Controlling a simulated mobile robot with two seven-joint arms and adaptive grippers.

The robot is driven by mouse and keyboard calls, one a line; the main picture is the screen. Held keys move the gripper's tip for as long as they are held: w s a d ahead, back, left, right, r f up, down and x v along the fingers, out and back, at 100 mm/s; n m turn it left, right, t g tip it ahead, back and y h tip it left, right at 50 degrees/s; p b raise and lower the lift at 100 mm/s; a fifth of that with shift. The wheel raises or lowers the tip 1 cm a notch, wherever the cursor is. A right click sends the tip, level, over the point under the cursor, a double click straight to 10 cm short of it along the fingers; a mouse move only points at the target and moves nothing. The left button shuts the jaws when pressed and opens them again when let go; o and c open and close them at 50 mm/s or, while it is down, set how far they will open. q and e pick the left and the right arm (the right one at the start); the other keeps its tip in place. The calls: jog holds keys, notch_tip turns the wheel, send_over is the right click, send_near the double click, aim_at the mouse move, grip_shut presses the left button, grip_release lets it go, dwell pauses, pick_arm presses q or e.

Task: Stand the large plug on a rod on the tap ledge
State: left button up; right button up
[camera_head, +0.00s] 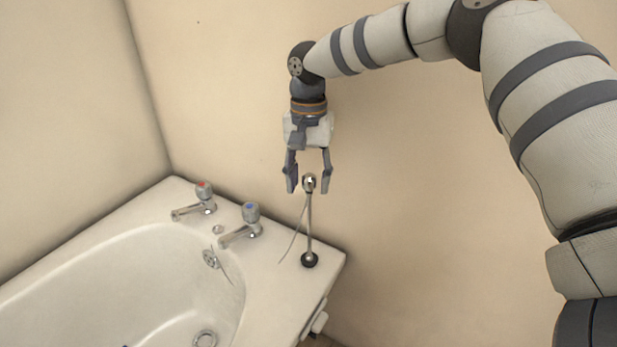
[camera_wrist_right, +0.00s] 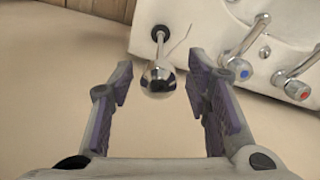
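The large plug on a rod (camera_head: 309,225) stands upright on the tap ledge (camera_head: 277,247) at the bath's right corner, its dark base (camera_head: 309,260) down and its shiny knob at the top. A thin wire or chain hangs beside the rod. My right gripper (camera_head: 308,188) is open above it, pointing down, with its fingers on either side of the knob and apart from it. In the right wrist view the knob (camera_wrist_right: 158,79) sits between the open fingertips, nearer the left one. My left gripper is in neither view.
Two taps, one red-topped (camera_head: 203,191) and one blue-topped (camera_head: 251,213), stand on the ledge to the left. The bath basin (camera_head: 130,280) is in front of them. The wall is close behind the ledge, and the bath's right edge is near the plug.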

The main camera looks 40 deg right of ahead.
notch_tip(320, 180, up, 12)
jog(key=shift+w+d+r, duration=0.2)
jog(key=shift+w+d, duration=0.05)
jog(key=shift+w, duration=0.05)
dwell(0.4)
